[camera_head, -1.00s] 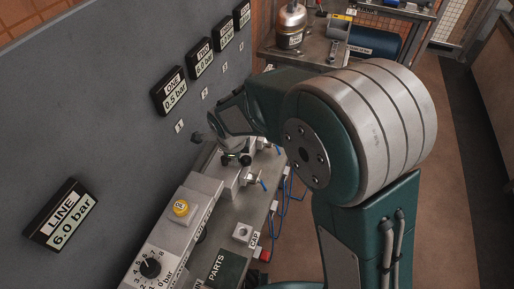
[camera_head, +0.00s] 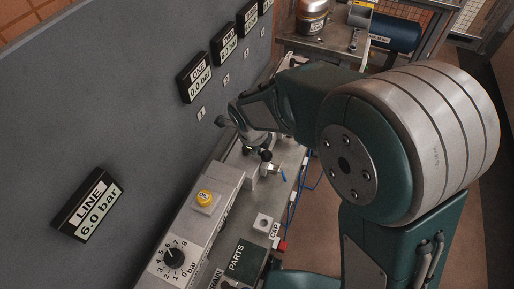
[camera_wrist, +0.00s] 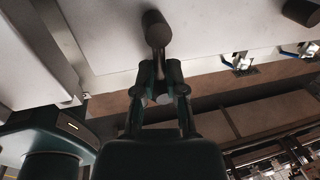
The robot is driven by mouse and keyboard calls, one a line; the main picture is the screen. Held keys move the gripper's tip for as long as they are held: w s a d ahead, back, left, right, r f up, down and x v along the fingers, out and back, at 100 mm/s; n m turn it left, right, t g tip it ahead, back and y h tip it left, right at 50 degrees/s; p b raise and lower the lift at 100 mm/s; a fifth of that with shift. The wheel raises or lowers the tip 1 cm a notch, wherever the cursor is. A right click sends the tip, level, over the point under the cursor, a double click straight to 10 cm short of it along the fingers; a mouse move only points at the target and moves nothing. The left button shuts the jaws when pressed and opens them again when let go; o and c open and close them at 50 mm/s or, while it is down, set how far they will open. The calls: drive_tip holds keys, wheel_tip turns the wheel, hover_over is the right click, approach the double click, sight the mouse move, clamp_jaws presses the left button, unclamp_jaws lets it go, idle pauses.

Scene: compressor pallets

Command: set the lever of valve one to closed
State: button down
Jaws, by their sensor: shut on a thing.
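In the wrist view my gripper (camera_wrist: 160,92) is shut on a short grey-brown lever (camera_wrist: 157,32) with a rounded end, which sticks out beyond the fingertips over a pale block. In the head view my gripper (camera_head: 258,150) is low over the metal bench, beside the wall label 1. The lever is mostly hidden there by my wrist and fingers, so its exact angle cannot be told. The display marked ONE (camera_head: 195,78) on the grey wall panel reads 0.0 bar.
The LINE display (camera_head: 87,205) reads 6.0 bar. A grey control box with a yellow button (camera_head: 204,198) and dial (camera_head: 174,258) stands in front. Blue-handled taps (camera_head: 275,172) line the bench edge. Another dark rounded end (camera_wrist: 301,12) is at upper right in the wrist view.

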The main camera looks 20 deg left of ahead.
drive_tip(key=shift+a, duration=0.1)
drive_tip(key=c, duration=0.7)
unclamp_jaws()
wheel_tip(320, 180, up, 12)
drive_tip(key=s, duration=0.2)
drive_tip(key=shift+a+f, duration=0.15)
drive_tip(key=shift+a, duration=0.05)
drive_tip(key=shift+s, duration=0.1)
drive_tip(key=s+d+r+n+t, duration=0.1)
drive_tip(key=s+d+r+n, duration=0.2)
drive_tip(key=d, duration=0.5)
drive_tip(key=d+r+n, duration=0.2)
drive_tip(key=d+n, duration=0.4)
drive_tip(key=d, duration=0.2)
drive_tip(key=s+d+r+n+t, duration=0.1)
drive_tip(key=s+d+r+n, duration=0.2)
drive_tip(key=d, duration=0.5)
drive_tip(key=s+d+n+t, duration=0.1)
drive_tip(key=s+d+n, duration=0.4)
drive_tip(key=d+n, duration=0.1)
drive_tip(key=shift+f+n, duration=0.35)
drive_tip(key=shift+n, duration=0.25)
